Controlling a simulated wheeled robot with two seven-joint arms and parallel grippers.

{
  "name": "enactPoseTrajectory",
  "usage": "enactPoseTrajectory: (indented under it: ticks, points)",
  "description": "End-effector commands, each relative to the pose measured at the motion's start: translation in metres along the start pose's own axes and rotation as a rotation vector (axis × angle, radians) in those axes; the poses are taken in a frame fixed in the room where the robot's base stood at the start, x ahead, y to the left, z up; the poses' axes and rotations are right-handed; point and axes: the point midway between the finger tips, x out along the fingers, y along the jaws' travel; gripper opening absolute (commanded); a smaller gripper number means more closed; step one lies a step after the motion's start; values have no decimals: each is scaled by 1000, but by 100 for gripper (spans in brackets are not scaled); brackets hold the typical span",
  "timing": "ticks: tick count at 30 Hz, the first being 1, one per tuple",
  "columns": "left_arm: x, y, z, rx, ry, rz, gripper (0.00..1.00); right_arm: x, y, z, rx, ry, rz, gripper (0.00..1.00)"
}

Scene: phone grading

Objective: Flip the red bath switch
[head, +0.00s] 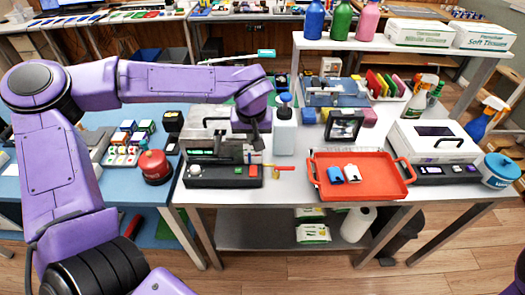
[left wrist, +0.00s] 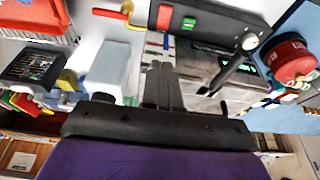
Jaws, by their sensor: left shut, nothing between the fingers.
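The bath (head: 208,150) is a steel tank with a black front panel near the left end of the white table. Its red switch (head: 253,170) sits at the panel's right end, right of a green switch (head: 240,170). In the left wrist view the red switch (left wrist: 164,17) shows near the top, with the green switch (left wrist: 189,23) beside it. My left gripper (head: 254,143) is shut and empty, pointing down above the panel's right end, apart from the switch. Its shut fingers also show in the left wrist view (left wrist: 161,85). My right gripper is out of view.
A small valve with red and yellow parts (head: 282,168) sticks out right of the panel. An orange tray (head: 385,175) holds two small items to the right. A red canister (head: 154,167) is at left.

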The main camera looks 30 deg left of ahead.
Motion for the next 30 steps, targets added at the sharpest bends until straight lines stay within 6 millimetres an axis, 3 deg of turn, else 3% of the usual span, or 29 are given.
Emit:
enactPoseTrajectory:
  ticks: [13, 30]
  points:
    - [7, 2, -4, 14, -13, 10, 0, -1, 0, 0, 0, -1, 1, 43]
    - [119, 3, 4, 15, -15, 8, 0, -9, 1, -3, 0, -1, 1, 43]
